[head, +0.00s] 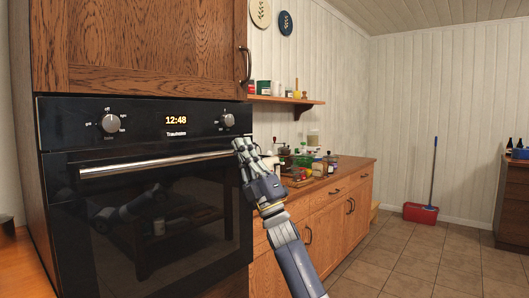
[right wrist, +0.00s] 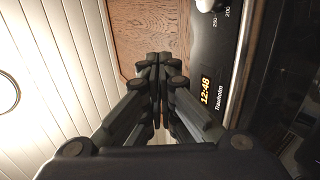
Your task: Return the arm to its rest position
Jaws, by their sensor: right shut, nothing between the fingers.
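My right gripper (head: 240,147) is raised in front of the oven's right side in the head view, by the right end of the handle. I cannot tell whether it touches the handle. Its fingers are shut and empty. They also show in the right wrist view (right wrist: 160,62), closed together, with the oven panel to their right. My right arm (head: 290,245) comes up from the bottom of the head view. My left gripper is not in view.
The oven (head: 150,225) is closed, with a long metal handle (head: 140,165). A wooden cabinet (head: 140,45) is above it. A counter (head: 345,170) holding jars and other small items runs behind my right arm.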

